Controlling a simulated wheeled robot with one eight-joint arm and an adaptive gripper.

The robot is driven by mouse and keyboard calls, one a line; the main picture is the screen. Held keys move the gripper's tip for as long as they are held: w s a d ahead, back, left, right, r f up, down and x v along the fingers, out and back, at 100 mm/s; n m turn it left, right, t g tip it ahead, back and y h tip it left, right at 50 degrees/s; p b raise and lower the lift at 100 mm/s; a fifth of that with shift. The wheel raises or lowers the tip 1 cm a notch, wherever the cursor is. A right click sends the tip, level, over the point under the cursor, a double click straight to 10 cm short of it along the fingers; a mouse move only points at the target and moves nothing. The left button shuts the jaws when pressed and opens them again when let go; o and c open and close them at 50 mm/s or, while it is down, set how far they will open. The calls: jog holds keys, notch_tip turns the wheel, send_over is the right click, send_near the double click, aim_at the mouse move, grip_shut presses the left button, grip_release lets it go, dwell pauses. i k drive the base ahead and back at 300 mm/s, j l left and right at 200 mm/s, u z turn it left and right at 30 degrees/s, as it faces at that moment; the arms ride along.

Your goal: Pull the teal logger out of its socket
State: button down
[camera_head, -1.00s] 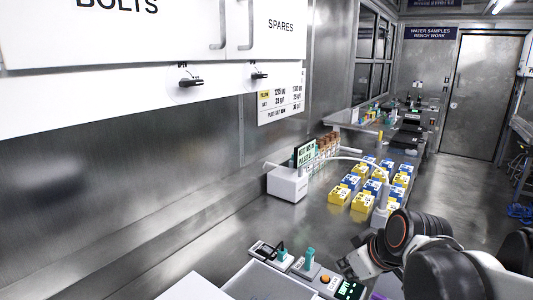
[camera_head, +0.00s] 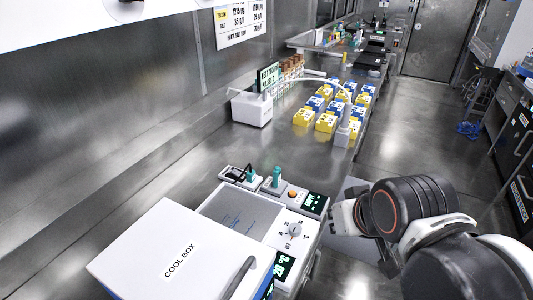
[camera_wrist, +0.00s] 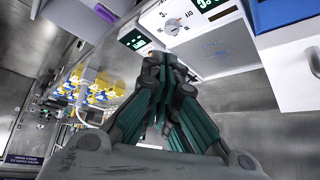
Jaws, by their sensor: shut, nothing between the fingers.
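Two small teal pieces stand upright on the devices behind the cool box in the head view. The right one (camera_head: 277,176) is on a grey block, and the left one (camera_head: 250,174) is on a dark-topped unit with a black cable. I cannot tell for sure which is the logger, and their lower ends are too small to make out. My gripper (camera_wrist: 164,62) is shut and empty in the wrist view, its fingers pointing toward a white panel with a dial. In the head view my arm end is right of the devices, apart from both teal pieces.
The white cool box (camera_head: 185,250) fills the near bench. A dial panel (camera_head: 292,230) and a unit with an orange button (camera_head: 293,194) stand beside it. Farther back are a white instrument (camera_head: 250,108) and blue and yellow boxes (camera_head: 325,122). Bare bench lies between.

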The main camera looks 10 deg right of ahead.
aim_at(276, 175)
jog(key=i+l+u, duration=0.35)
jog(key=l, duration=0.3)
jog(key=i+l+u, duration=0.15)
jog(key=i+l, duration=0.15)
jog(key=i+l+u, duration=0.15)
jog(key=l, duration=0.25)
